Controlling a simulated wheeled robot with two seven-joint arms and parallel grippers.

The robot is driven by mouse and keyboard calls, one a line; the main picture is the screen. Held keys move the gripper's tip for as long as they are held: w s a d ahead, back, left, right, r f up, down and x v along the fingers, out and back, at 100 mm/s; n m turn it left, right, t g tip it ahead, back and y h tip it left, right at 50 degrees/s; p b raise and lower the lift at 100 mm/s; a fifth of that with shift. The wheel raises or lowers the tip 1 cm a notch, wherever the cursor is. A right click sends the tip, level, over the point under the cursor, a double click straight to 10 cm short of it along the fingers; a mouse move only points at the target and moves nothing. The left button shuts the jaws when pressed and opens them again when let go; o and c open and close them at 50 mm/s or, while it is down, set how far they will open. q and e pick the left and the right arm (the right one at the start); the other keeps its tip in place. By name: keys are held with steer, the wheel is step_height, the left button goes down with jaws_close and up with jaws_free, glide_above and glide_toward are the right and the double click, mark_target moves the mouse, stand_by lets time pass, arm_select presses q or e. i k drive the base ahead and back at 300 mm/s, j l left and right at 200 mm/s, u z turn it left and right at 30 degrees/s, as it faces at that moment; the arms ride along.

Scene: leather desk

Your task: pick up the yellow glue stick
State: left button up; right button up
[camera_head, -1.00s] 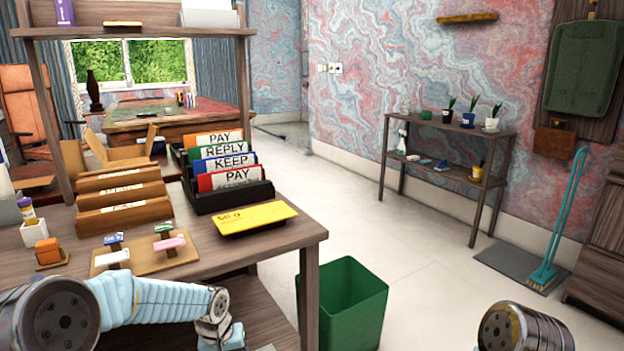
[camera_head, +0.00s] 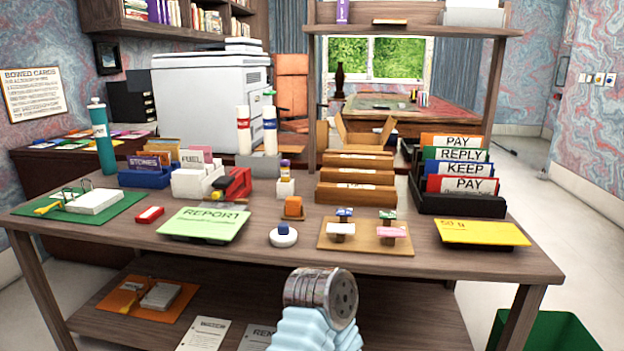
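A small glue stick (camera_head: 285,168) with a purple cap and what looks like a pale yellow body stands upright in a white block holder (camera_head: 285,187) near the middle of the desk. It is small in view, so its colour is hard to judge. One of my arm links shows at the bottom centre, in front of the desk edge. Neither gripper is in view. Nothing is seen touching the glue stick.
The desk (camera_head: 130,238) holds a red and black stapler (camera_head: 234,184) and tall bottles left of the glue stick. An orange block (camera_head: 293,207), a round stamp (camera_head: 283,236) and a stamp board (camera_head: 340,243) stand in front. Wooden file racks (camera_head: 357,176) stand right. A green bin (camera_head: 545,333) is at lower right.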

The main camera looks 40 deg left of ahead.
mark_target(285, 172)
steer(key=u, duration=1.5)
